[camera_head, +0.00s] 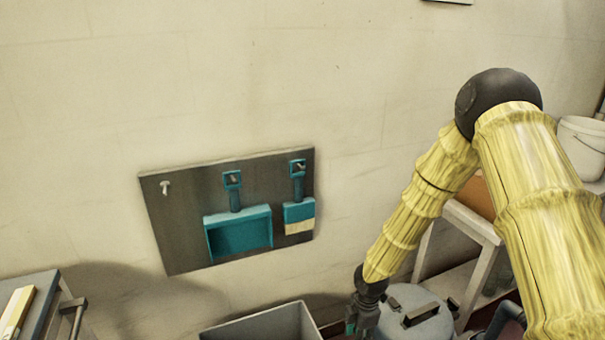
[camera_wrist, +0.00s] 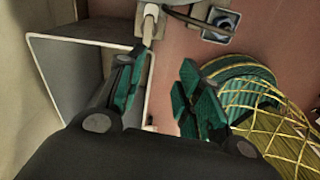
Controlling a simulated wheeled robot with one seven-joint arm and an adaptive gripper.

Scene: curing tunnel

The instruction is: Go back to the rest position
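My gripper (camera_head: 362,318) hangs low at the bottom edge of the head view, at the end of my bent arm, between an open grey bin (camera_head: 270,325) and a round lidded grey container (camera_head: 415,318). In the wrist view my gripper (camera_wrist: 166,88) has its two teal-padded fingers spread apart. I see nothing held between them. The left finger overlaps the open mouth of the bin (camera_wrist: 75,50). Reddish floor shows beyond the fingers.
A dark wall board (camera_head: 180,225) carries a teal dustpan (camera_head: 240,232) and brush (camera_head: 299,215). A white table (camera_head: 470,222) and white bucket (camera_head: 582,148) stand right. A cart (camera_head: 40,300) is left. A green coil with yellow netting (camera_wrist: 260,105) lies right of my gripper.

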